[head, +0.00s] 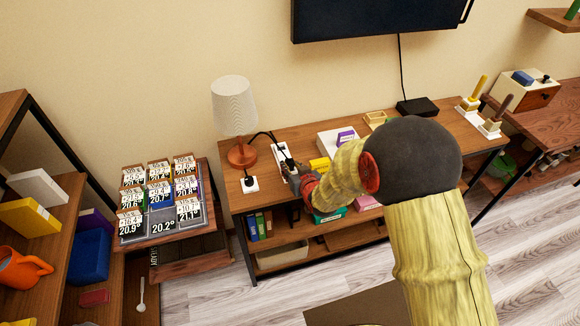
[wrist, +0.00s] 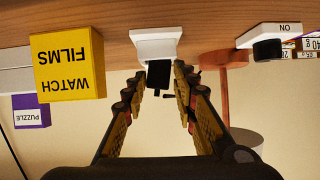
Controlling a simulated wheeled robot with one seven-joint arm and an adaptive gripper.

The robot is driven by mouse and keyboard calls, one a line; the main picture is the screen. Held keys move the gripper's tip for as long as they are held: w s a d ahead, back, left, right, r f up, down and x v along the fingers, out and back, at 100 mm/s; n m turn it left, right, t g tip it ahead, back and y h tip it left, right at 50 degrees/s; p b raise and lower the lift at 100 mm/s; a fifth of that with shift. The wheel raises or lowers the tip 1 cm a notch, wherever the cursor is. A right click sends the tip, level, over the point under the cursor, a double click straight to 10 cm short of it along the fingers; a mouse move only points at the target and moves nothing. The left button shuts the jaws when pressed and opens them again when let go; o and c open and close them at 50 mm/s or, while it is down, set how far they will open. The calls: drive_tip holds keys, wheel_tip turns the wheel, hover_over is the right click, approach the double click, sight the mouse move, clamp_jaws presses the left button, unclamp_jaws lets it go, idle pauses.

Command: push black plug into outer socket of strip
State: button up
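The white strip (head: 281,154) lies on the wooden table beside the lamp, and its end (wrist: 157,42) shows in the wrist view. Black cords run onto it. My gripper (head: 295,177) is low over the table at the strip's near end. In the wrist view the black plug (wrist: 158,74) is between the fingertips of my gripper (wrist: 160,80), with the fingers close on both sides. The plug overlaps the strip's edge in the picture; I cannot tell whether it touches a socket. The socket openings are hidden.
A lamp (head: 234,108) stands behind the strip. A white block with a black switch (head: 249,184), marked ON in the wrist view (wrist: 272,38), is to the left. A yellow box (wrist: 68,65) marked WATCH FILMS is close to my gripper. A purple puzzle box (wrist: 31,112) is beyond.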

drive_tip(key=shift+o, duration=1.2)
drive_tip(key=shift+w+r, duration=0.1)
drive_tip(key=shift+r, duration=0.25)
drive_tip(key=shift+r, duration=0.1)
drive_tip(key=shift+s+d+r, duration=0.1)
drive_tip(key=shift+s+r, duration=0.05)
drive_tip(key=shift+s, duration=0.15)
drive_tip(key=p+v, duration=0.3)
drive_tip(key=v, duration=0.8)
drive_tip(key=s+d+r+m+g+h, duration=0.1)
drive_tip(key=s+d+r+h, duration=0.1)
drive_tip(key=s+d+r, duration=0.4)
drive_tip(key=s+d+r+m+g+h, duration=0.1)
drive_tip(key=s+d+r+g, duration=0.15)
drive_tip(key=r, duration=0.55)
drive_tip(key=s+d+r+g, duration=0.1)
drive_tip(key=s+d+r, duration=0.2)
drive_tip(key=s, duration=0.6)
drive_tip(key=s+d+r+m+g+h, duration=0.1)
drive_tip(key=s+r, duration=0.3)
drive_tip(key=s, duration=0.6)
drive_tip(key=shift+d+g, duration=0.35)
drive_tip(key=shift+d, duration=0.55)
